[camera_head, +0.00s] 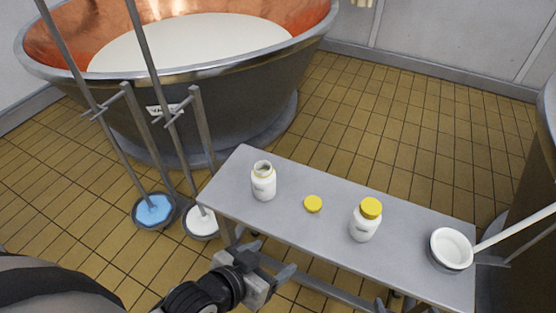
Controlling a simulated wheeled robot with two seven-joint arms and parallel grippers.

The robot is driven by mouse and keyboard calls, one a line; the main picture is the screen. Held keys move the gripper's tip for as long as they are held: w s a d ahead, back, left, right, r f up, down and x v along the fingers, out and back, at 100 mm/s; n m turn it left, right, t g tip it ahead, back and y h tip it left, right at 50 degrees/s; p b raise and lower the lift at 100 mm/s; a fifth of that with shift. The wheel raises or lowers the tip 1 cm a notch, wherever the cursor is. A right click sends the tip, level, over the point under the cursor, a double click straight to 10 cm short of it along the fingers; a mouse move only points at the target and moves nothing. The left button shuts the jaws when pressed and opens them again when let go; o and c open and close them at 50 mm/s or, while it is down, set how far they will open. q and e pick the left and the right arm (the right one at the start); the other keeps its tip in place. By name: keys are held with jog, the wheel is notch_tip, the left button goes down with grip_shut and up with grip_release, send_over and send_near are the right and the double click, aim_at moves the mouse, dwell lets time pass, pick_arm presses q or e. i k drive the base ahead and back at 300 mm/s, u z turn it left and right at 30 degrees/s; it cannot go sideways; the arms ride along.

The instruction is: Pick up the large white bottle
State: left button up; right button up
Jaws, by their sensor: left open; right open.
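Two white bottles stand upright on a grey metal bench (310,236). One bottle (263,183) is uncapped, near the bench's left end. The other bottle (364,226) has a yellow cap and stands right of the middle. They look similar in size, so I cannot tell surely which is the large one. My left gripper (273,258) is open and empty at the bench's near edge, below the uncapped bottle and apart from both bottles. My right gripper (394,305) barely shows at the bottom edge, mostly out of frame, apart from the bottles.
A loose yellow cap (313,204) lies between the bottles. A white ladle bowl (451,249) with a long handle sits at the bench's right end. Two long-handled tools stand in a rack at left, with blue (154,209) and white (200,221) bowls. A copper vat (190,85) stands behind.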

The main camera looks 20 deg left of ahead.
aim_at(263, 175)
jog(key=z, duration=1.65)
jog(key=k, duration=0.7)
jog(key=u, duration=1.1)
jog(key=i, duration=0.5)
jog(key=u, duration=0.05)
